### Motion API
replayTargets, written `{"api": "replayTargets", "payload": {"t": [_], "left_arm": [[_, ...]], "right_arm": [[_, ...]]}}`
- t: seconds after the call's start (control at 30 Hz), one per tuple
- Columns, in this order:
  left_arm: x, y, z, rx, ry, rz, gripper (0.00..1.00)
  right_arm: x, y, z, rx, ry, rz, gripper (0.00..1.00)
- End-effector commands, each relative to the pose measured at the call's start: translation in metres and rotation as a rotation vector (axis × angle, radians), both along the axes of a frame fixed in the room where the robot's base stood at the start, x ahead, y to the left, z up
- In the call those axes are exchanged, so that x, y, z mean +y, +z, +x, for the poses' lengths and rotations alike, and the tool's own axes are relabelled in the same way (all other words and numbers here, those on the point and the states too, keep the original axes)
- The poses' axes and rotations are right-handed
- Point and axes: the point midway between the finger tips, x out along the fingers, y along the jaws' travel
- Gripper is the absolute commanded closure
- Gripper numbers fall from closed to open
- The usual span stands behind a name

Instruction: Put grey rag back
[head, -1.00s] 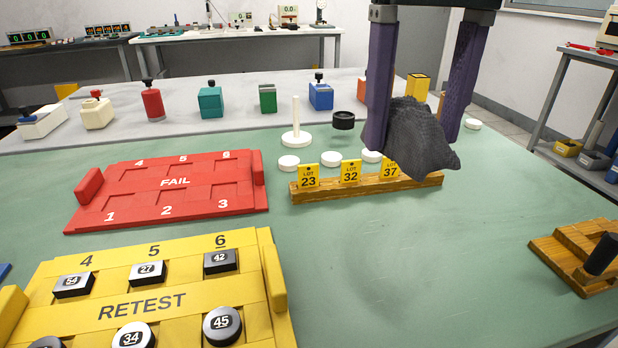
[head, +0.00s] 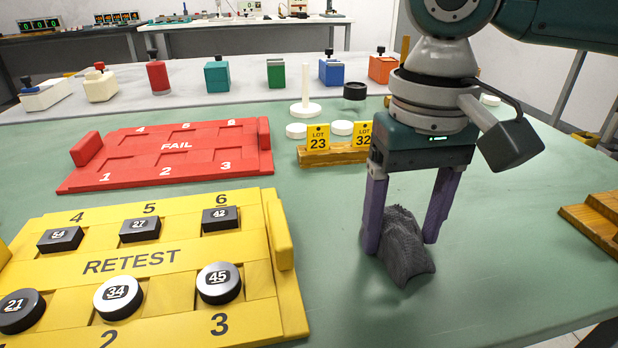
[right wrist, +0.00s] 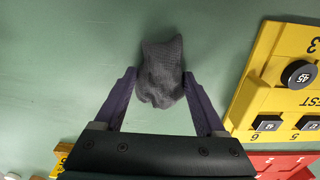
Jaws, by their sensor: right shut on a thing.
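The grey rag (head: 405,255) is a dark, crumpled, ribbed cloth over the green tabletop, right of the yellow RETEST tray. My right gripper (head: 401,246) points down with its two purple fingers on either side of the rag, shut on it. The rag hangs low; I cannot tell whether its lower edge touches the table. In the right wrist view the rag (right wrist: 161,72) sits between the fingertips (right wrist: 161,80) and sticks out beyond them. My left gripper is in neither view.
The yellow RETEST tray (head: 190,262) holds several black pucks. Behind it lies the red FAIL tray (head: 175,145). A wooden rack with yellow lot tags (head: 318,137) stands behind my gripper, partly hidden. A wooden stand (head: 598,222) is at the right edge. Green table between is clear.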

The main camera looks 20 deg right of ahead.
Motion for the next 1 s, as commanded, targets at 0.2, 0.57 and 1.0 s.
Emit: {"api": "replayTargets", "payload": {"t": [0.2,0.57,1.0], "left_arm": [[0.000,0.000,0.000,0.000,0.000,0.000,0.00],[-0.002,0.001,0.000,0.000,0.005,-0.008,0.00],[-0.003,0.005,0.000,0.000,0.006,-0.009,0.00]], "right_arm": [[0.000,-0.002,0.000,0.000,0.000,0.000,0.82],[0.000,-0.004,0.000,0.000,0.000,0.001,0.08],[0.001,0.008,0.001,-0.002,0.001,0.001,0.00]]}}
